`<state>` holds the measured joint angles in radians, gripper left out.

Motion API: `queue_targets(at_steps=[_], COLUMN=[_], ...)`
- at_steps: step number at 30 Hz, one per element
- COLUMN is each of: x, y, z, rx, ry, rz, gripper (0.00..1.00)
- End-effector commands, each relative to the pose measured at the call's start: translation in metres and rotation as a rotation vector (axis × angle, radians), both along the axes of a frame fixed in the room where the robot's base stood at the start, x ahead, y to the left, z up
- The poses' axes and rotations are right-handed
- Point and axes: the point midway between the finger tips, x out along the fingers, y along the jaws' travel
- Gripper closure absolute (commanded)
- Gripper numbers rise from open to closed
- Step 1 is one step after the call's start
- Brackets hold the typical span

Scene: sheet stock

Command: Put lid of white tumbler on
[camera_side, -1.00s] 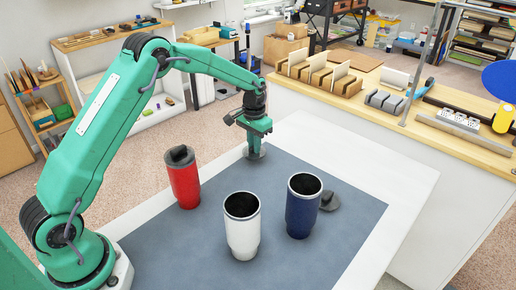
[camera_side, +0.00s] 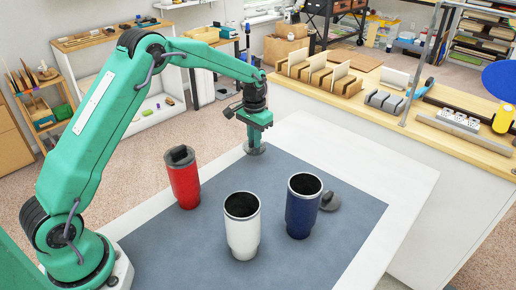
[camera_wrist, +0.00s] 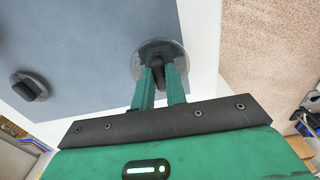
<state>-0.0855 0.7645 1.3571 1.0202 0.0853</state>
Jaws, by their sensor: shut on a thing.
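The white tumbler (camera_side: 242,236) stands upright and uncovered, its dark inside showing, near the front of the mat. My gripper (camera_side: 255,138) is beyond it at the far edge of the mat, shut on a grey lid (camera_side: 253,149). In the wrist view my gripper (camera_wrist: 163,78) has its fingers on the black grip of this lid (camera_wrist: 142,64), whose disc lies flat below the fingertips. A second grey lid (camera_side: 329,201) with a black grip lies to the right of the blue tumbler; it also shows in the wrist view (camera_wrist: 19,80).
An uncovered blue tumbler (camera_side: 304,218) stands close to the right of the white one. A red tumbler (camera_side: 184,186) with a black lid on stands at the left. The blue-grey mat (camera_side: 345,242) lies on a white table (camera_side: 395,175). A wooden-topped counter (camera_side: 440,142) stands beyond.

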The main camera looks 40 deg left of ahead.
Motion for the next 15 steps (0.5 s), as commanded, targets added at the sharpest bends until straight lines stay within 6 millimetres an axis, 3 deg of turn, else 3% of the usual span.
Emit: queue_targets(at_steps=[8, 15], x=[-0.011, -0.038], y=[-0.029, -0.078], z=[0.023, 0.061], rx=[0.000, 0.000], ry=[-0.003, -0.004], rz=[-0.004, -0.006], gripper=[1.00, 1.00])
